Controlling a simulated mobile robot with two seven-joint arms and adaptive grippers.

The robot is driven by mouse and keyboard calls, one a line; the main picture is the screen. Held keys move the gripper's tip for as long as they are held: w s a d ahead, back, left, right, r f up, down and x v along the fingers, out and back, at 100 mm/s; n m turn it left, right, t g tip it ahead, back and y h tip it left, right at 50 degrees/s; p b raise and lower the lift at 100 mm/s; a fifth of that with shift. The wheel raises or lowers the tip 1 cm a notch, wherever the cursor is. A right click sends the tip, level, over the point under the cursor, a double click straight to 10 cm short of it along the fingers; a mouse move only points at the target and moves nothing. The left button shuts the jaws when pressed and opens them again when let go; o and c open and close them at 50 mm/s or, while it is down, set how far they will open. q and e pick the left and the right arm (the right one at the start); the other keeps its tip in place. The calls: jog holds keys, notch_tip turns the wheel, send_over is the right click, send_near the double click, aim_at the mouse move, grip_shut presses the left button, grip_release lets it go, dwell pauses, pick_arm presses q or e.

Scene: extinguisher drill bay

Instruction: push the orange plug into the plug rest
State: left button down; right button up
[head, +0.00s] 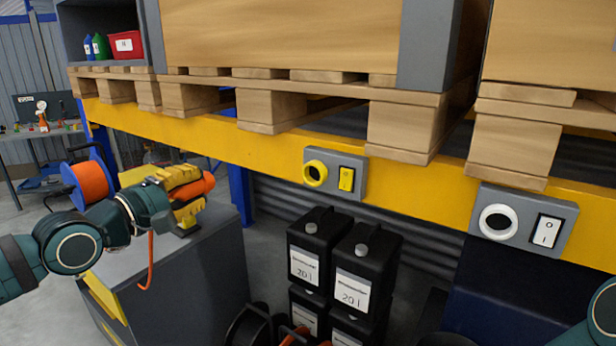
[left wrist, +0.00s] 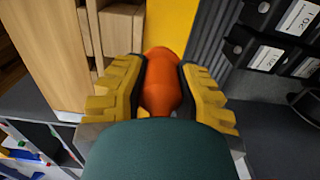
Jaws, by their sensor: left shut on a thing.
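The orange plug (head: 208,184) is held between the yellow fingers of my left gripper (head: 188,195), above the far part of a grey cabinet top. Its rounded orange end sticks out past the fingertips, pointing right toward the yellow beam. In the left wrist view the plug (left wrist: 162,80) lies between both fingers of the left gripper (left wrist: 163,85), which are shut on it. An orange cable (head: 150,262) hangs below the gripper. I cannot make out for sure which thing is the plug rest. My right gripper is out of view.
A yellow-ringed socket (head: 315,174) with a yellow switch and a white-ringed socket (head: 497,222) with a white switch are on the yellow beam (head: 270,150). Black canisters (head: 362,262) stand below. The cabinet (head: 190,280) is under my left arm. An orange reel (head: 90,180) is behind.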

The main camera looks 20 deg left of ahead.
pick_arm(q)
jog(key=w+a+f, duration=0.1)
jog(key=w+a, duration=0.2)
jog(key=a, duration=0.6)
jog(key=w+a+f+b, duration=0.1)
jog(key=w+a+f, duration=0.1)
jog(key=a, duration=0.7)
jog(key=shift+w+a+f, duration=0.25)
jog(key=shift+w+a, duration=0.1)
jog(key=shift+w, duration=0.3)
dwell(1.2)
